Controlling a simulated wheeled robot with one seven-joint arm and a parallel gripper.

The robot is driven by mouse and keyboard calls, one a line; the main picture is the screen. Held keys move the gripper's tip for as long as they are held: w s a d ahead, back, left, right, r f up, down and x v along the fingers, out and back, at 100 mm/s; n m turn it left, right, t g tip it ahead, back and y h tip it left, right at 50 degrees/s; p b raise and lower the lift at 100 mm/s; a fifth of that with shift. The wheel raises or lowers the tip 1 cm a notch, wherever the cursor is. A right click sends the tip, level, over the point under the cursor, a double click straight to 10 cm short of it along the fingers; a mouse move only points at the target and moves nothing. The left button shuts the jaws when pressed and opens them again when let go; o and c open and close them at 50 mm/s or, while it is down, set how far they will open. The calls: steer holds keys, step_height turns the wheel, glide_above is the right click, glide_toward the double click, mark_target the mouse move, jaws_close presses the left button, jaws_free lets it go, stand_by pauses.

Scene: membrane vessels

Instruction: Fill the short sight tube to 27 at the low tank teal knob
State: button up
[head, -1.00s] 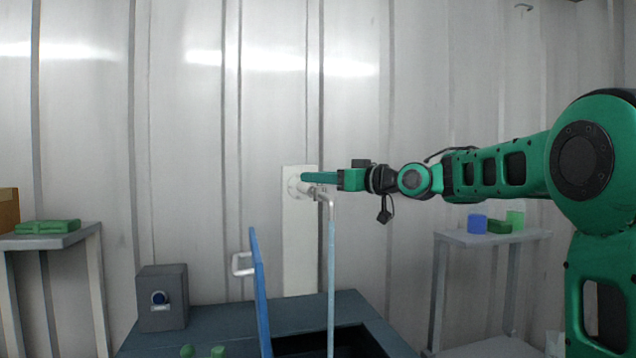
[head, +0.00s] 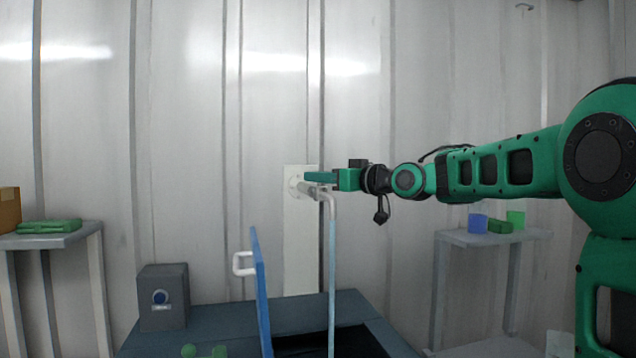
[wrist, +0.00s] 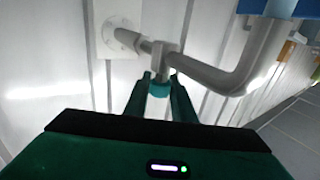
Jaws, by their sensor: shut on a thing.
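A grey metal spout pipe (wrist: 205,72) comes out of a round flange on a white wall panel (head: 300,240), then bends down. A small teal knob (wrist: 159,89) sits on a short stem on this pipe. My gripper (wrist: 160,82) is shut on the teal knob, one finger on each side; in the head view my gripper (head: 318,177) reaches the pipe from the right. A pale blue stream or tube (head: 332,270) runs straight down from the spout into a dark opening in the bench. I cannot make out a sight tube scale or any number.
A grey box with a blue button (head: 162,298) stands at the left. Side tables (head: 490,237) hold small blocks.

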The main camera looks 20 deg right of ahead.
steer(key=m+t+h, duration=0.1)
steer(key=h, duration=0.1)
steer(key=m+t+h, duration=0.1)
steer(key=m+h, duration=0.1)
steer(key=h, duration=0.1)
steer(key=shift+a+m, duration=0.15)
steer(key=shift+m, duration=0.15)
steer(key=m+h, duration=0.2)
steer(key=h, duration=0.1)
steer(key=m+h, duration=0.2)
steer(key=h, duration=0.2)
steer(key=shift+a+f, duration=0.1)
steer(key=m+g+h, duration=0.1)
steer(key=m+h, duration=0.2)
steer(key=h, duration=0.1)
steer(key=shift+h, duration=0.3)
steer(key=shift+m+g+h, duration=0.6)
steer(key=shift+m+h, duration=0.2)
steer(key=shift+d+m+h, duration=0.25)
steer(key=shift+m+h, duration=0.05)
steer(key=shift+h, duration=0.1)
steer(key=o, duration=1.1)
steer(key=shift+c, duration=0.2)
